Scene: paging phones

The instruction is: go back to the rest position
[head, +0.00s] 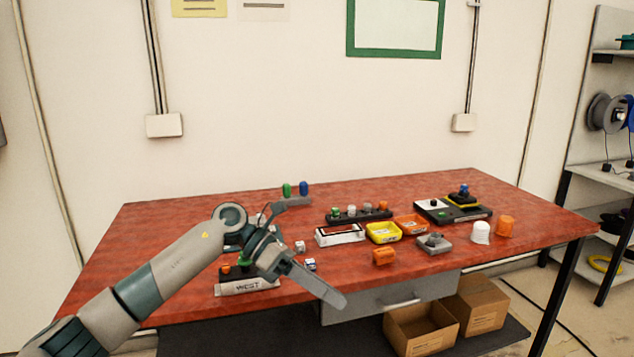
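My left arm (170,275) reaches in from the lower left over the red table (200,202). My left gripper (322,250) is over the table's left half, its two fingers spread wide with nothing seen between them. One finger points to the right near the back, the other toward the front edge. It partly hides a block marked WEST (248,287) with an orange and a green piece on it. My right gripper is not in view.
Behind the gripper stand a green and a blue peg (303,189). To the right are a white tray (340,240), a yellow bin (383,240), an orange bin (411,231), a black console (436,216) and a white cap (480,239). Cardboard boxes (420,332) sit below the table.

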